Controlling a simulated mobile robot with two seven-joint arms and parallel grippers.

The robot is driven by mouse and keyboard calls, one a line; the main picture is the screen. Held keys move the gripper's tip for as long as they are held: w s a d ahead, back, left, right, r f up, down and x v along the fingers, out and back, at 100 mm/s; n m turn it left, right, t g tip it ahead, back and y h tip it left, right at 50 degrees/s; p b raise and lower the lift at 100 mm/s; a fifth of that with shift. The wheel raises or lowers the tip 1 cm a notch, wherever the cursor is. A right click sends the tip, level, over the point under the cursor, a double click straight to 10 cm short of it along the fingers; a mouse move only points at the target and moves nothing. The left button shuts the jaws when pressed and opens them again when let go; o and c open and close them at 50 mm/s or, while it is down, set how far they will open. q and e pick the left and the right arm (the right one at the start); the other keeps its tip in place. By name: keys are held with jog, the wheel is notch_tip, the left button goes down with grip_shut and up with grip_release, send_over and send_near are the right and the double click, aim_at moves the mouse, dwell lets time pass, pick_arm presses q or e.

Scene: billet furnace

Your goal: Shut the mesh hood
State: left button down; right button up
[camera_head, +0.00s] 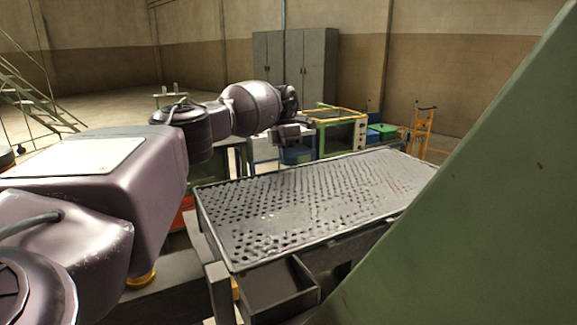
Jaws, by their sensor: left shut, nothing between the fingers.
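The mesh hood (310,205) is a grey perforated panel with a raised rim, in the middle of the head view. It lies nearly flat, slightly tilted in the picture, over a dark frame with an open tray (278,292) below its near edge. Its right end is hidden behind a large green surface. My left arm comes in from the left, and my left gripper (293,132) is beyond the hood's far edge, shut and empty. Whether it touches the hood cannot be told. My right gripper is not in view.
The large green slanted surface (480,210) fills the right side close by. Behind the hood stand a yellow-framed machine (340,132), green and blue bins (382,131) and a yellow trolley (422,130). Grey cabinets (300,62) stand at the back wall. Metal stairs (30,95) are at left.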

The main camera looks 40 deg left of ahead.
pick_arm(q)
jog(key=v, duration=0.9)
jog(key=shift+s+r, duration=0.15)
jog(key=shift+s, duration=0.15)
jog(key=shift+d, duration=0.1)
